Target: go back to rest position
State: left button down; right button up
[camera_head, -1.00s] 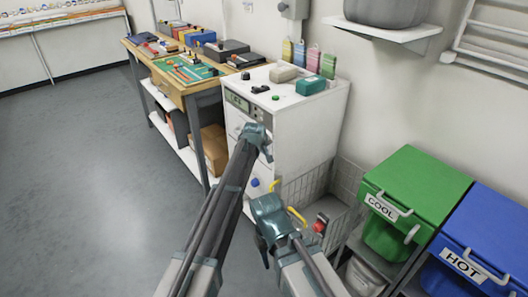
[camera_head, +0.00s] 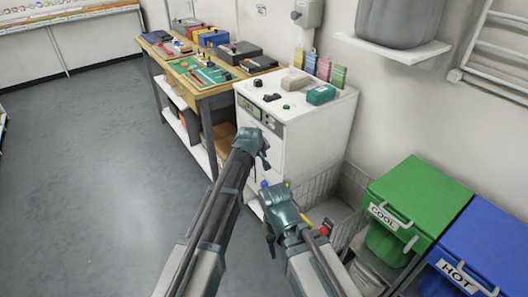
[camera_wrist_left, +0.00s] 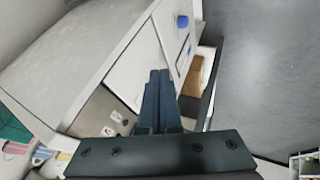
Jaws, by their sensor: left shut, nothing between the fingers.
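My left gripper (camera_head: 263,152) is shut and empty in front of the white cabinet (camera_head: 317,140), whose front carries knobs and a small panel. In the left wrist view its two dark fingers (camera_wrist_left: 158,88) lie together, with the pale cabinet side and a blue knob (camera_wrist_left: 182,21) beyond them. My right gripper (camera_head: 271,236) is lower, near the wire basket (camera_head: 325,190). Its fingertips are too small and hidden to read.
A green bin marked COOL (camera_head: 420,195) and a blue bin marked HOT (camera_head: 490,245) stand at the right. A wooden workbench (camera_head: 203,86) with tools stands behind left. The grey floor (camera_head: 90,190) at the left is clear.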

pick_arm(q)
jog(key=s+a+f+m+g+y, duration=0.1)
jog(key=s+a+m+g, duration=0.1)
jog(key=s+a, duration=0.6)
jog(key=s+a+f+m+g, duration=0.2)
jog(key=s+a, duration=0.2)
jog(key=s, duration=0.8)
jog(key=s+a+f+m+g+y, duration=0.1)
jog(key=s+a+g, duration=0.1)
jog(key=s+a, duration=0.65)
jog(key=s+d+r+m+p, duration=0.2)
jog(key=s+d+r+p, duration=0.2)
jog(key=d+r+p, duration=0.1)
jog(key=s+d+r+m+g+y+p, duration=0.1)
jog(key=s+d+r+m+p, duration=0.1)
jog(key=s+d+r+p, duration=0.2)
jog(key=d+r+p, duration=0.2)
jog(key=d, duration=0.2)
jog(key=shift+r+p, duration=0.25)
jog(key=shift+p, duration=0.1)
